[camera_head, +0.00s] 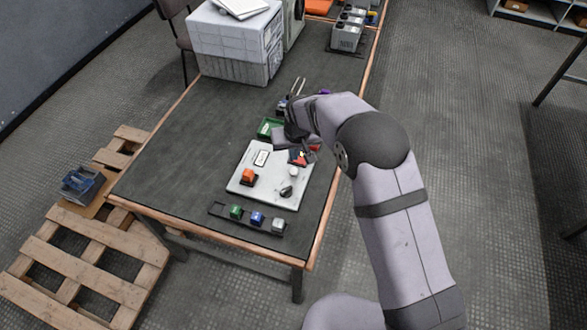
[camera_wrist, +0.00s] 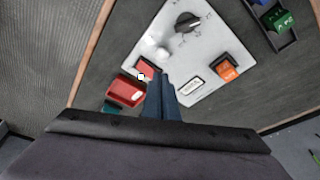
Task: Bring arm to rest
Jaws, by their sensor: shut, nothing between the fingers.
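My gripper (camera_wrist: 162,82) shows in the wrist view as two dark blue fingers held together with nothing between them. They point over the edge of a pale control panel (camera_wrist: 200,60). In the head view my arm reaches in from the right and its end (camera_head: 304,150) is above the panel's far right part (camera_head: 262,191); the fingertips are hard to make out there. The panel carries an orange rocker switch (camera_wrist: 227,67), a black knob (camera_wrist: 187,22), a white button (camera_wrist: 161,47) and a label plate (camera_wrist: 190,86). A red part (camera_wrist: 126,91) lies beside the fingers.
A dark rack (camera_head: 247,218) with green, blue and grey blocks lies at the table's near edge. A green bin (camera_head: 268,127) is beside my gripper. White boxes (camera_head: 236,42) and grey units (camera_head: 347,33) stand farther back. The table's left part is clear.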

